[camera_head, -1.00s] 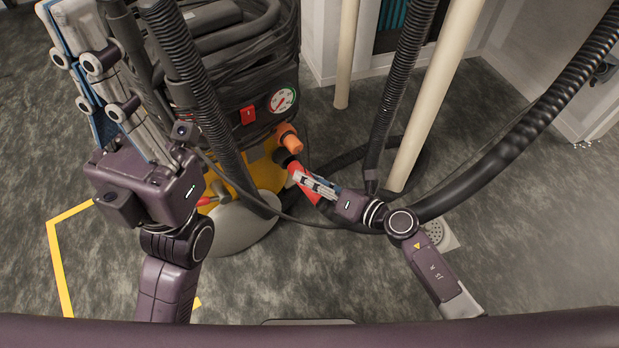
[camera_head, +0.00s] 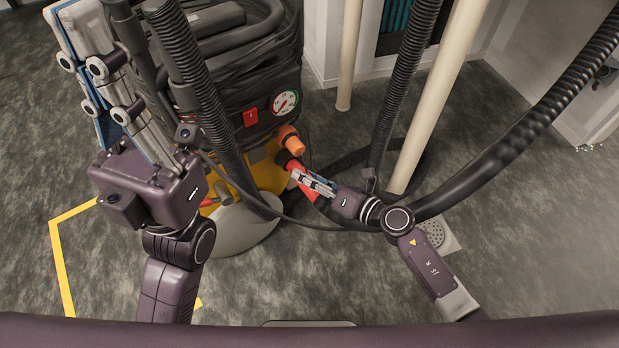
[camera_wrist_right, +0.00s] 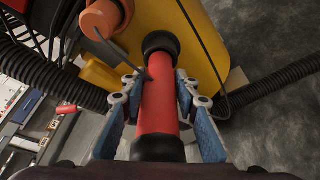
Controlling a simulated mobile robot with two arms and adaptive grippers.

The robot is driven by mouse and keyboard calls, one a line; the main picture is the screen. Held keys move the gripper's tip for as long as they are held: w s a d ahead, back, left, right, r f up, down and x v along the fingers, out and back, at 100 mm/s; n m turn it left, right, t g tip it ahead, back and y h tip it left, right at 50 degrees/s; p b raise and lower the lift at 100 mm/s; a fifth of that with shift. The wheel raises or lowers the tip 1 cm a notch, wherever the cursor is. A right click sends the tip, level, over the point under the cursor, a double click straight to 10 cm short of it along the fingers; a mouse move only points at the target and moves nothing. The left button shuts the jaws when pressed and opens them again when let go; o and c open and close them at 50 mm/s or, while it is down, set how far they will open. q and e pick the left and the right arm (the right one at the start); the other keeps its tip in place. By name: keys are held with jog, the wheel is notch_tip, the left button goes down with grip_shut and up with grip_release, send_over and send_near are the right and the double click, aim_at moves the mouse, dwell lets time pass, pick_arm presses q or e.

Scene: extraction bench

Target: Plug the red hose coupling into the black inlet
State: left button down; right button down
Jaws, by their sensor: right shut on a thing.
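The red hose coupling (camera_wrist_right: 158,95) is held between the two blue-padded fingers of my right gripper (camera_head: 314,183); its fingers also show in the wrist view (camera_wrist_right: 158,85). The coupling (camera_head: 306,193) points up-left at the machine's yellow base. Its far end lines up with and meets the black inlet (camera_wrist_right: 160,41), which shows as a dark ring in the head view (camera_head: 284,158). I cannot tell how deep it sits. My left gripper (camera_head: 78,18) is raised at the upper left, away from the inlet; its finger gap is unclear.
An orange fitting (camera_head: 291,141) sits just above the inlet. The black machine body (camera_head: 238,70) carries a gauge (camera_head: 285,102). A ribbed black hose (camera_head: 530,125) runs toward my right wrist, and cream pipes (camera_head: 433,100) stand behind it.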

jog(key=shift+w+a, duration=0.7)
jog(key=shift+w, duration=0.35)
jog(key=c, duration=1.4)
grip_release()
jog(key=v, duration=1.2)
